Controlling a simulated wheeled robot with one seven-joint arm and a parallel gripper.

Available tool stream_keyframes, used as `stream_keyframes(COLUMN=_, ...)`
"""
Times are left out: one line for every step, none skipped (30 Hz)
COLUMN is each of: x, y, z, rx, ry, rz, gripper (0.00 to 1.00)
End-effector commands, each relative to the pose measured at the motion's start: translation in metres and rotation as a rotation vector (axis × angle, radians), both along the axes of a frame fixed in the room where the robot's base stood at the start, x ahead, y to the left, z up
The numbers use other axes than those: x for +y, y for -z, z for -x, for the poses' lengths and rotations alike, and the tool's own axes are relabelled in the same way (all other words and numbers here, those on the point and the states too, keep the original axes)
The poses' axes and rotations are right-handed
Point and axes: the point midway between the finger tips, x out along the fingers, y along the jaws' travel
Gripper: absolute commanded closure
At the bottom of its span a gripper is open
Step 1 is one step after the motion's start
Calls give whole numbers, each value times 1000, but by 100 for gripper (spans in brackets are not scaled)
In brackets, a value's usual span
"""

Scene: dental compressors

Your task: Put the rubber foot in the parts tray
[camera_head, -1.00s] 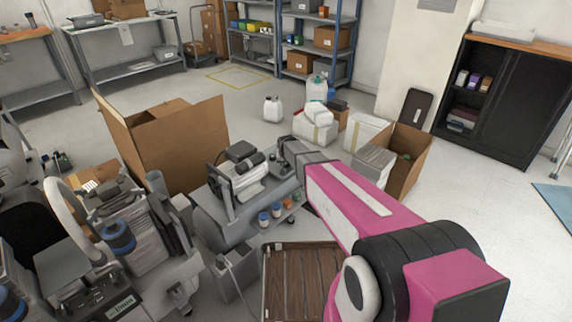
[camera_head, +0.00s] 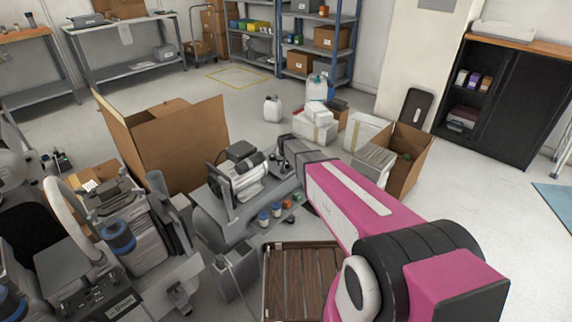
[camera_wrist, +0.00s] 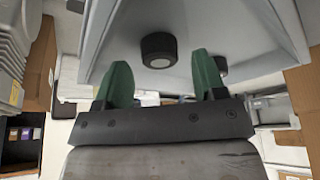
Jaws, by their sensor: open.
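My gripper (camera_wrist: 161,60) shows in the wrist view with its two green fingers apart and nothing clamped between them. A short round black rubber foot (camera_wrist: 158,50) with a pale end face appears between the fingertips, against a grey panel (camera_wrist: 225,30). I cannot tell whether the fingers touch it. A second dark round piece (camera_wrist: 221,65) is partly hidden by the right finger. In the head view, my gripper is beyond the end of my pink arm, by the grey compressor, and hard to make out. I cannot tell for sure which thing is the parts tray.
The grey compressor (camera_head: 238,180) stands mid-floor, with small blue-topped jars (camera_head: 264,218) and orange pieces in front. A brown slatted tray (camera_head: 266,285) is nearer. An open carton (camera_head: 180,140) stands left, another (camera_head: 408,165) right. Clear floor (camera_head: 470,200) lies to the right.

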Motion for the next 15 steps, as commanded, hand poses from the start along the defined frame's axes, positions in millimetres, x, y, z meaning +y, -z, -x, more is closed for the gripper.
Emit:
stream_keyframes(x=0, y=-10, z=6, rx=-2, ry=0, rz=-1, gripper=36)
stream_keyframes(x=0, y=-16, z=8, rx=-3, ry=0, rz=-1, gripper=36)
stream_keyframes(x=0, y=-24, z=11, rx=-3, ry=0, rz=-1, gripper=36)
stream_keyframes(x=-1, y=-29, z=14, rx=-2, ry=0, rz=-1, gripper=36)
stream_keyframes(x=-1, y=-35, z=17, rx=-2, ry=0, rz=-1, gripper=36)
stream_keyframes(x=-1, y=-42, z=20, rx=-2, ry=0, rz=-1, gripper=36)
stream_keyframes(x=-1, y=-48, z=22, rx=-3, ry=0, rz=-1, gripper=36)
stream_keyframes(x=-1, y=-54, z=24, rx=-3, ry=0, rz=-1, gripper=36)
stream_keyframes(x=-1, y=-61, z=27, rx=-2, ry=0, rz=-1, gripper=36)
stream_keyframes(x=-1, y=-65, z=29, rx=-2, ry=0, rz=0, gripper=36)
stream_keyframes(x=-1, y=-70, z=31, rx=-2, ry=0, rz=0, gripper=36)
stream_keyframes(x=-1, y=-76, z=33, rx=-2, ry=0, rz=-1, gripper=36)
stream_keyframes(x=-1, y=-80, z=34, rx=-3, ry=0, rz=-1, gripper=36)
stream_keyframes(x=-1, y=-84, z=36, rx=-3, ry=0, rz=-1, gripper=36)
stream_keyframes(x=-1, y=-88, z=37, rx=-2, ry=0, rz=0, gripper=36)
